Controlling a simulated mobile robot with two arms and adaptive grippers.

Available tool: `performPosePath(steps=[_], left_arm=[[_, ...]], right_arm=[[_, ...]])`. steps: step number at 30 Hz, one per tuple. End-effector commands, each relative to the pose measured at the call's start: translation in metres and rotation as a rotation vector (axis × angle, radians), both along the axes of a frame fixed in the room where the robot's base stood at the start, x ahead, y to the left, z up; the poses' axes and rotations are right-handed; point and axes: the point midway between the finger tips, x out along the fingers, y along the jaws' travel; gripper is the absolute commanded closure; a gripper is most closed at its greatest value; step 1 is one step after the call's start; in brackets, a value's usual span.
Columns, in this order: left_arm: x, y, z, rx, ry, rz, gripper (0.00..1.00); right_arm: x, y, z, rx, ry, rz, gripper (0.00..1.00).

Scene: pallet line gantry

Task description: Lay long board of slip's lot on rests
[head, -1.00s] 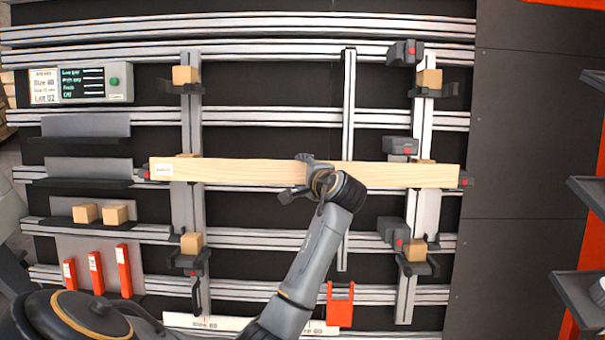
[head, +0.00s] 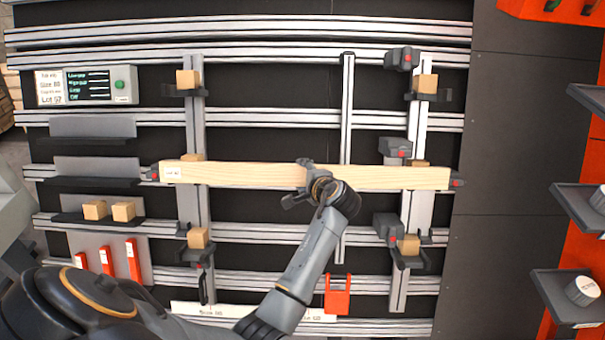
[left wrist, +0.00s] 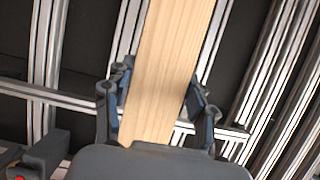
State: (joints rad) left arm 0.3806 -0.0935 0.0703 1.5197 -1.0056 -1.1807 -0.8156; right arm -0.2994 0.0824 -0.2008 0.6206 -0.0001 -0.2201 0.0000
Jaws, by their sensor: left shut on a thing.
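A long pale wooden board (head: 245,175) with a small white label (head: 173,172) at its left end lies level across the left upright (head: 193,120) and right upright (head: 417,135). Its ends sit between two dark red-marked stops (head: 153,173) (head: 457,181). My left gripper (head: 312,180) is shut on the board right of its middle; in the left wrist view its fingers (left wrist: 158,108) clasp both edges of the board (left wrist: 170,60). Wooden blocks (head: 193,157) (head: 420,163) show partly behind the board; I cannot tell whether it touches them. The paper slip (head: 49,87) is at upper left, its print barely legible.
Other wooden blocks (head: 188,80) (head: 425,84) (head: 198,238) (head: 408,244) sit on the uprights. Grey clamps (head: 388,228) stand by the right upright. A lit panel (head: 97,85), shelves with two blocks (head: 94,210) and red pieces (head: 133,258) are at left. A red holder (head: 337,293) is below.

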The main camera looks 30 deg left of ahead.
Motion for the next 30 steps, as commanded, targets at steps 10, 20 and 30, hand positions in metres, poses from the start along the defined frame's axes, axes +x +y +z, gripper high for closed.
performPosePath(steps=[10, 20, 30], left_arm=[[0.020, 0.012, -0.015, 0.001, -0.006, 0.000, 0.96], [0.037, 0.023, -0.026, 0.003, -0.005, 0.000, 0.96], [0.057, 0.035, -0.037, 0.002, -0.004, 0.000, 0.96]], right_arm=[[0.000, 0.000, -0.031, 0.000, 0.001, -0.001, 0.57], [-0.001, 0.000, -0.057, 0.000, 0.001, -0.001, 0.57], [-0.001, 0.003, -0.072, 0.003, 0.001, -0.003, 0.57]])
